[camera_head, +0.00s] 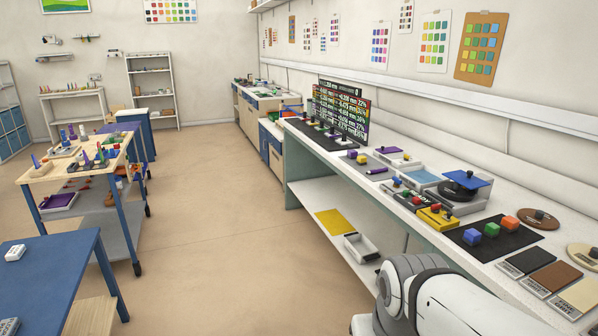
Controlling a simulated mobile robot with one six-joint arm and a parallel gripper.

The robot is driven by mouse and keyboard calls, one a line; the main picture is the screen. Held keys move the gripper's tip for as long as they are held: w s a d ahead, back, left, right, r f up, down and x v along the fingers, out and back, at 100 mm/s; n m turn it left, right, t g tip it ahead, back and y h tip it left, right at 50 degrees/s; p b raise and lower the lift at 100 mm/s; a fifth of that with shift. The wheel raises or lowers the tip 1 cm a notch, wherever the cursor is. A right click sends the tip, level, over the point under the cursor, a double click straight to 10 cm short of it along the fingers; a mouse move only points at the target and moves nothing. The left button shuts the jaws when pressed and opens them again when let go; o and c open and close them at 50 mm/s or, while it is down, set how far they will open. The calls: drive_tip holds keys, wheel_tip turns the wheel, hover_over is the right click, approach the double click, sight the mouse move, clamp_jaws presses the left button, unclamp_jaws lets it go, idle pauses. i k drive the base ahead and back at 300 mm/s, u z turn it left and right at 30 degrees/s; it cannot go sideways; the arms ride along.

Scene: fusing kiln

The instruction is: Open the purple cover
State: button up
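A small flat purple piece (391,149), possibly the purple cover, lies on a white base on the long right-hand bench. It is too small to tell how it is fixed or whether it is open or closed. Other purple things show too: a purple tray (60,201) on the lower shelf of the left cart, and a flat purple surface (118,127) on a table behind it. My white and grey arm fills the bottom right, in front of the bench. My gripper is not in view.
The bench (309,139) holds a blue plate (465,178) on a dark round stand, a black mat (510,243) with coloured cubes, and brown discs. A blue table (62,262) stands at the lower left. The floor between is clear.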

sight(386, 151)
drive_tip(key=u, duration=0.05)
drive_tip(key=i, duration=3.4)
drive_tip(key=z, duration=0.95)
